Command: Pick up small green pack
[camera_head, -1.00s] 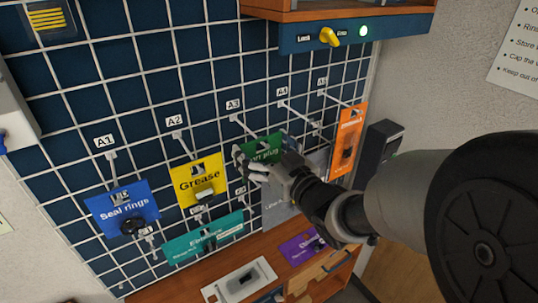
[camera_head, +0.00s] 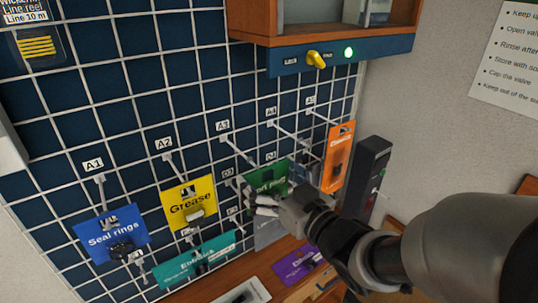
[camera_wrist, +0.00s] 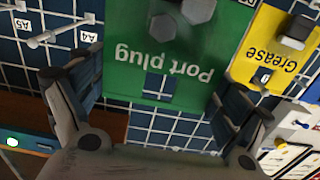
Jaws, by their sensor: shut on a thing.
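The small green pack, labelled "Port plug", shows in the head view (camera_head: 266,178) by the A3 peg on the wire grid. In the wrist view the green pack (camera_wrist: 175,45) fills the upper middle, upside down, with a hanging slot and grey plugs on its face. My gripper (camera_head: 258,202) is shut on the pack, with a finger at each side of the card in the wrist view (camera_wrist: 158,95). My gripper partly hides the pack in the head view. I cannot tell whether the pack is clear of its peg.
The yellow Grease pack (camera_head: 190,203) hangs close on the left, with the blue Seal rings pack (camera_head: 111,234) further left. A teal pack (camera_head: 195,258) hangs below and an orange pack (camera_head: 338,157) at right. A wooden shelf (camera_head: 250,22) overhangs above. A purple pack (camera_head: 298,265) lies below.

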